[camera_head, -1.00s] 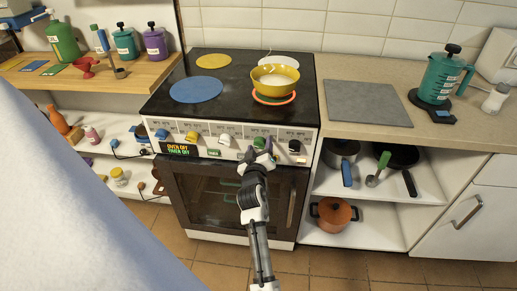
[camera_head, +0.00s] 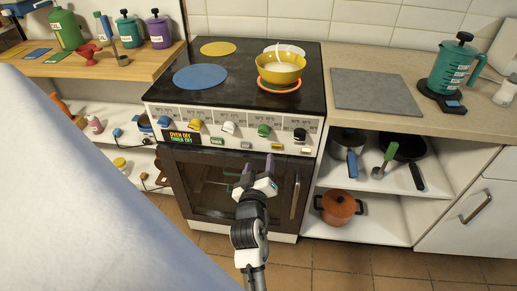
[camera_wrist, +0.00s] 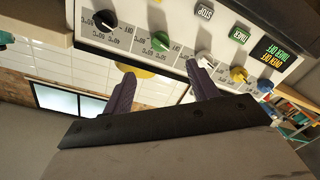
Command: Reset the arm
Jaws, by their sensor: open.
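My gripper (camera_head: 258,166) is in front of the oven door, below the control panel, in the head view. Its two purple fingers are apart and nothing is between them. In the wrist view the open fingers (camera_wrist: 160,88) show with the stove's control panel beyond them. The stove (camera_head: 240,115) has a row of coloured knobs. The green knob (camera_head: 264,131) is a little above the gripper and apart from it; it also shows in the wrist view (camera_wrist: 160,41).
A yellow bowl (camera_head: 281,71) sits on the red-ringed burner of the black cooktop. A grey board (camera_head: 376,92) and a teal press (camera_head: 455,68) are on the right counter. An orange pot (camera_head: 338,208) and pans are on shelves below. Floor in front is clear.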

